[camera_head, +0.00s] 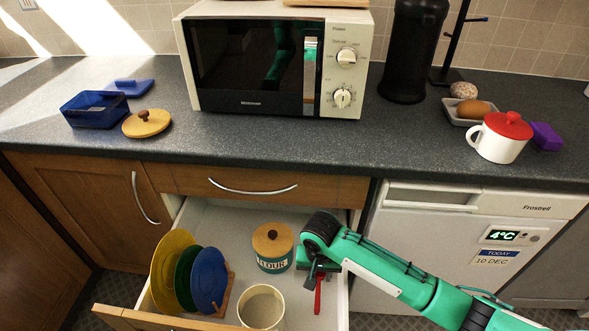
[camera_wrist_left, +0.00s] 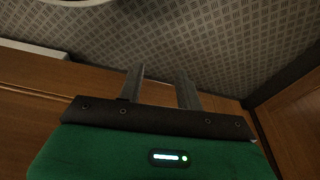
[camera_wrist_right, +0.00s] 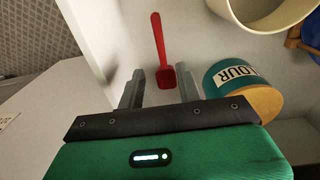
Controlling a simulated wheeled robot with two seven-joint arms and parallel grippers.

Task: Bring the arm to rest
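My right arm reaches in from the right over the open drawer (camera_head: 223,216). My right gripper (camera_head: 314,283) points down into it, and its two fingers stand apart in the right wrist view (camera_wrist_right: 161,90). A red spatula-like utensil (camera_head: 318,296) lies in the drawer just past the fingertips; it also shows in the right wrist view (camera_wrist_right: 159,45). Nothing shows held between the fingers. My left gripper (camera_wrist_left: 160,85) is outside the head view. In the left wrist view its fingers are apart and empty, with wooden cabinet fronts and patterned floor beyond.
In the drawer are a flour canister (camera_head: 273,250), a cream pot (camera_head: 261,308) and a rack of plates (camera_head: 210,279). The drawer walls stand close around my right gripper. Above, the counter (camera_head: 240,140) holds a microwave (camera_head: 250,60) and a red-lidded mug (camera_head: 499,142).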

